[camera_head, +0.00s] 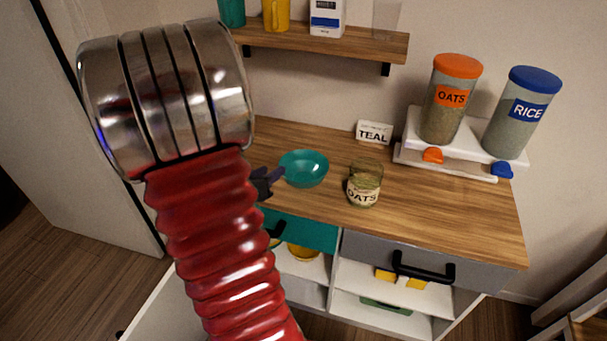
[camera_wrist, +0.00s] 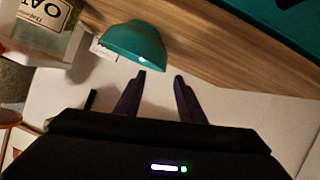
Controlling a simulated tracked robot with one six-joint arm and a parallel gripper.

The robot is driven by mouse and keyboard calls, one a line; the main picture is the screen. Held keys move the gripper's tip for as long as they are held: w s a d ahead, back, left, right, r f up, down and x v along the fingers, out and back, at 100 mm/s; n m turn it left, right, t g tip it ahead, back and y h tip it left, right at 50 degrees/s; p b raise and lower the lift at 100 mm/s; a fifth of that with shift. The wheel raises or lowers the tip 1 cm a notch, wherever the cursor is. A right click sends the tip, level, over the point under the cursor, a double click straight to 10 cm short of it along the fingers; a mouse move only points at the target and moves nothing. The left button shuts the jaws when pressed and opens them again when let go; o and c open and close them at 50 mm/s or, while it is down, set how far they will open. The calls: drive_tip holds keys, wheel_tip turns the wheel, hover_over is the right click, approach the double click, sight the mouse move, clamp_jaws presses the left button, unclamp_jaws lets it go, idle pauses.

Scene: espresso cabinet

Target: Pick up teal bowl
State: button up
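The teal bowl (camera_head: 304,168) stands upright on the wooden countertop (camera_head: 440,220), left of the oats jar. In the wrist view the bowl (camera_wrist: 135,42) is just beyond my fingertips, toward the upper left. My gripper (camera_head: 270,181) is at the bowl's left side in the head view, mostly hidden behind my arm. In the wrist view my gripper (camera_wrist: 160,76) has its two dark fingers apart with nothing between them. Whether a finger touches the bowl's rim I cannot tell.
A glass oats jar (camera_head: 363,184) stands close right of the bowl. A small TEAL sign (camera_head: 374,132) is behind. Oats (camera_head: 449,105) and rice (camera_head: 520,115) dispensers stand on a white stand at the back right. A wooden shelf (camera_head: 330,41) hangs above. The front right countertop is clear.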

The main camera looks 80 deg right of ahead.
sight(286, 162)
drive_tip(key=shift+x, duration=2.45)
drive_tip(key=shift+d, duration=0.1)
drive_tip(key=shift+x, duration=2.5)
drive_tip(key=shift+w+f, duration=0.1)
drive_tip(key=shift+f, duration=0.1)
clamp_jaws()
